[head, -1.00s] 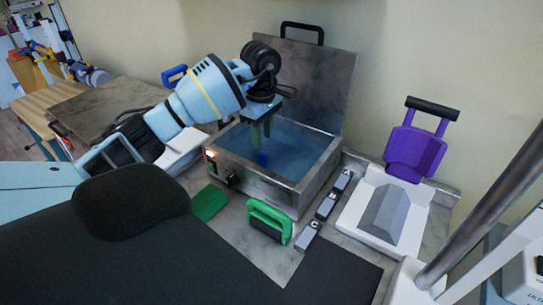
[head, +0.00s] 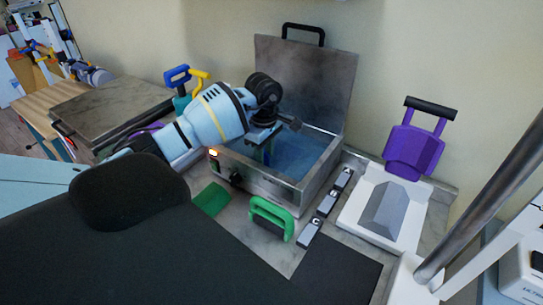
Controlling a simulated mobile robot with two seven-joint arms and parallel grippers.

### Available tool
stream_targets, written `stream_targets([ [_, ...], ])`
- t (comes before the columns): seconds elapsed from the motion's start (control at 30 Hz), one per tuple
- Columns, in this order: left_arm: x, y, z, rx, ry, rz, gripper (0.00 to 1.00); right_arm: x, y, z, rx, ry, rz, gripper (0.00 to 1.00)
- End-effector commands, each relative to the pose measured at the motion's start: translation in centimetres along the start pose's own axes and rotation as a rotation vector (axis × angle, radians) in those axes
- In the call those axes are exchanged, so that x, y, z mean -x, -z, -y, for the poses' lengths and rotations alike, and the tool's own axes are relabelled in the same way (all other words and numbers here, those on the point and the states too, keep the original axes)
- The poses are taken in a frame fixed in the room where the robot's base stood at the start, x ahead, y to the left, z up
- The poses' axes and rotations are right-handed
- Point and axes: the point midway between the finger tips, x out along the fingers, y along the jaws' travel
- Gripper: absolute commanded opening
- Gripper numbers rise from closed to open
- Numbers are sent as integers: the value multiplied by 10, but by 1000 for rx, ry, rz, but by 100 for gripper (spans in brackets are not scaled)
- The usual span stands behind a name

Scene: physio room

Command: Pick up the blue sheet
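An open metal water bath (head: 255,182) stands at the middle of the counter with its lid up. Its inside is blue. I cannot make out the blue sheet as a separate shape from the blue water (head: 296,160). My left gripper (head: 264,155) reaches into the bath from the left, fingers pointing down, with the tips low near the left part of the blue. A small dark blue patch shows by the fingertips. I cannot tell whether they are apart or closed on something. My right gripper is out of view.
A green-handled block (head: 272,217) and grey lettered blocks (head: 326,204) lie before the bath. A purple handled piece (head: 415,150) stands behind a white tray (head: 353,217) with a grey wedge. A metal pole (head: 490,200) crosses at right. The raised lid (head: 325,80) backs the bath.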

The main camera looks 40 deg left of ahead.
Motion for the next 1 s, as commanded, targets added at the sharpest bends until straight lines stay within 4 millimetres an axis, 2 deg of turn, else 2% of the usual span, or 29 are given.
stream_targets([
  [0.07, 0, 0, 0, 0, 0, 0, 32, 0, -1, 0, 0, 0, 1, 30],
  [0.3, 0, 0, 0, 0, 0, 0, 1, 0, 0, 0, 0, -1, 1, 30],
  [0.73, 6, 0, -1, 0, -2, 0, 0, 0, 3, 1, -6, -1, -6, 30],
  [0.87, 24, 1, -1, 0, -3, -1, 0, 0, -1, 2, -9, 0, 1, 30],
  [1.0, 51, 1, -1, -1, -3, -1, 0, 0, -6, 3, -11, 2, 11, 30],
])
